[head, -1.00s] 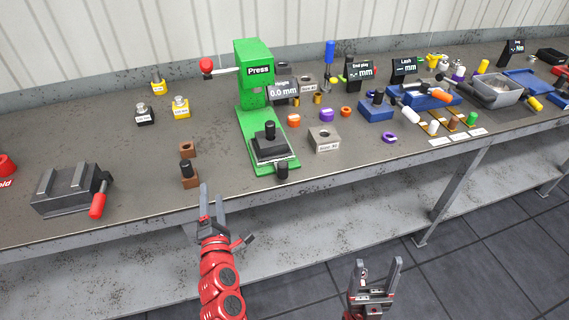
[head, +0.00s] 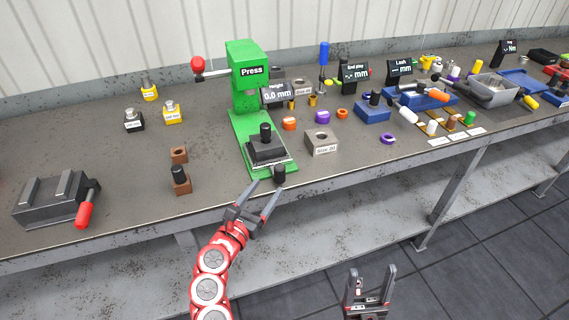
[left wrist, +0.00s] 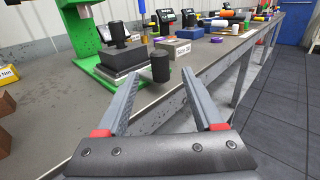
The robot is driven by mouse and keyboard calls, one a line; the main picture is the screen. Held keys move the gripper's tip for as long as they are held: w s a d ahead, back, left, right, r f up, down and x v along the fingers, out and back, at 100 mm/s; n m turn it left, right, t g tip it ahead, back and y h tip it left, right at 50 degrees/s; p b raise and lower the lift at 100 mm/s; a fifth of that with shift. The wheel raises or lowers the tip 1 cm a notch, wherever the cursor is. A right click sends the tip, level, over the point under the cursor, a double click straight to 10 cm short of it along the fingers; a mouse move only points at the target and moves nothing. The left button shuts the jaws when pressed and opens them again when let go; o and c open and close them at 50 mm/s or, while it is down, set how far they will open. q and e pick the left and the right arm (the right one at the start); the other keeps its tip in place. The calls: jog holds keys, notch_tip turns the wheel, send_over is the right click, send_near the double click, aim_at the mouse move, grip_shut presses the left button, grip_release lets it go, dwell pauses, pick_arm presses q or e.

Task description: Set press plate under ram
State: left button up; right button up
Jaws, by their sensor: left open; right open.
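The green press (head: 247,80) stands on the bench with a red-knobbed lever and a display reading 0.0 mm. A dark press plate (head: 267,151) with a black upright knob lies on the front of its green base, forward of the ram; it also shows in the left wrist view (left wrist: 122,57). A black cylindrical knob (head: 279,173) stands at the base's front edge, and in the left wrist view (left wrist: 160,67) it appears beyond the fingertips. My left gripper (head: 263,195) is open and empty, just in front of that knob. My right gripper (head: 371,275) is open and empty, below the bench edge.
A grey block (head: 321,141) with a hole sits right of the press base. Brown blocks (head: 181,180) stand to its left, one with a black peg. A grey vise (head: 55,202) with a red handle is at far left. Bench between vise and brown blocks is clear.

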pick_arm(q)
jog(key=p, duration=0.1)
send_near(285, 163)
jog(key=w+d+r, duration=0.4)
jog(key=shift+r, duration=0.15)
jog(key=shift+w+d, duration=0.25)
grip_shut()
dwell(1.1)
